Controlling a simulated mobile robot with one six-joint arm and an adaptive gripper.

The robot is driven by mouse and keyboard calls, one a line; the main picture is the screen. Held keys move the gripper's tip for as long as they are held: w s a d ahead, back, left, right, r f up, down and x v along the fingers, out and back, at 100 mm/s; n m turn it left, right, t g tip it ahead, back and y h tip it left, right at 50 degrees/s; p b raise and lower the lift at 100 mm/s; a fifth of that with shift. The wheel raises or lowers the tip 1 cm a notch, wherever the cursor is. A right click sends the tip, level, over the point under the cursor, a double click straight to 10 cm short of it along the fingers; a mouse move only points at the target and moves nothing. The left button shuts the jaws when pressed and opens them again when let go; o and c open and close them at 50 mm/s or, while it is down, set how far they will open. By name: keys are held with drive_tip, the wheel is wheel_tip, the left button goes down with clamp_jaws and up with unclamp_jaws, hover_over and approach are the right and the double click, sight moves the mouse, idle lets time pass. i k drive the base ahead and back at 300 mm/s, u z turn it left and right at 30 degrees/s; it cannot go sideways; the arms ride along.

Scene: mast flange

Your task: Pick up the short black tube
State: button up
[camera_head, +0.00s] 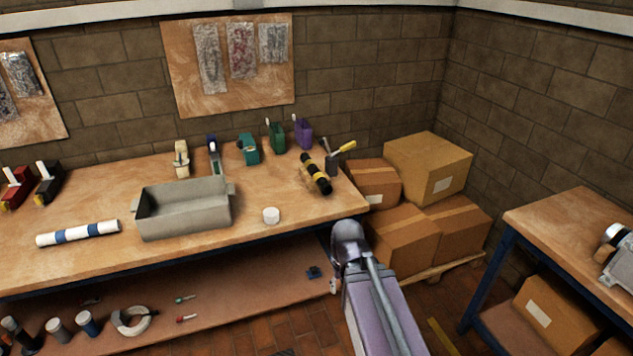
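A short black tube (316,174) with yellow bands lies on the right part of the wooden workbench (285,205), tilted in the picture from upper left to lower right. A dark holder with a yellow-handled tool stands close to its right. My arm shows at the bottom centre, in front of the bench's right end and apart from the tube. My gripper cannot be made out in this view.
Cardboard boxes (428,165) fill the corner. Bench space between the white roll and the black tube is clear.

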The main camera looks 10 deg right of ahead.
sight(326, 189)
drive_tip(key=k, duration=0.9)
drive_tip(key=z, duration=0.65)
drive_tip(key=i, duration=1.8)
drive_tip(key=u, duration=0.75)
drive_tip(key=i, duration=1.05)
drive_tip(key=u, duration=0.25)
